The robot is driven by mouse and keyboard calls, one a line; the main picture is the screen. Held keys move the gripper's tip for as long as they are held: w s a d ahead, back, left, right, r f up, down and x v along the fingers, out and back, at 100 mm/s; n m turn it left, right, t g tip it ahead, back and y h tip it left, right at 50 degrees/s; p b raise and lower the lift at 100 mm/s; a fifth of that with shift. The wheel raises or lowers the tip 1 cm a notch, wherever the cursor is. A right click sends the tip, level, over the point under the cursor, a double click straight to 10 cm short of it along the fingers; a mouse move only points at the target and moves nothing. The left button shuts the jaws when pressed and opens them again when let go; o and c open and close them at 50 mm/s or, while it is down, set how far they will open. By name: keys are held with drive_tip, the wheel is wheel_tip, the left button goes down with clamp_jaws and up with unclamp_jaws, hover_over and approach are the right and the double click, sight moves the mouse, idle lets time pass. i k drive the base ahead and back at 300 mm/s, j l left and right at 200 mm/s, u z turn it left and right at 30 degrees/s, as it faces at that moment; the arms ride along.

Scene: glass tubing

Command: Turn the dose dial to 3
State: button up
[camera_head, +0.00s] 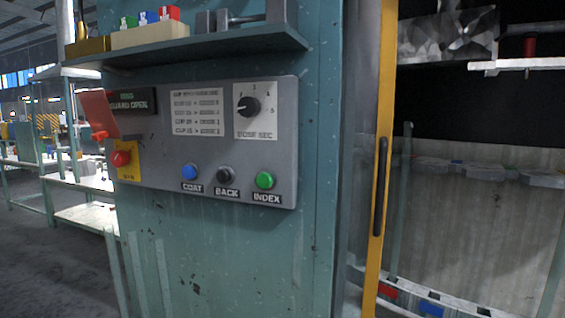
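The dose dial is a black round knob (248,107) on a pale square plate (255,126) at the upper right of the grey control panel (150,178). Small numbers run around the knob, with 3 near its top and 5 at its right. A light mark on the knob appears to point left, toward the low end of the scale; the exact number there is too small to read. My gripper is not in view.
Below the dial are a blue COAT button (190,172), a black BACK button (225,175) and a green INDEX button (265,180). A red button (121,158) and an open red flap (98,112) are at left. A shelf (200,48) juts out above; a yellow door frame (381,160) stands right.

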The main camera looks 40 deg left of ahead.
sight(248, 107)
drive_tip(key=k+l+u, duration=0.1)
drive_tip(key=u, duration=1.9)
drive_tip(key=k+j, duration=0.05)
drive_tip(key=j, duration=0.05)
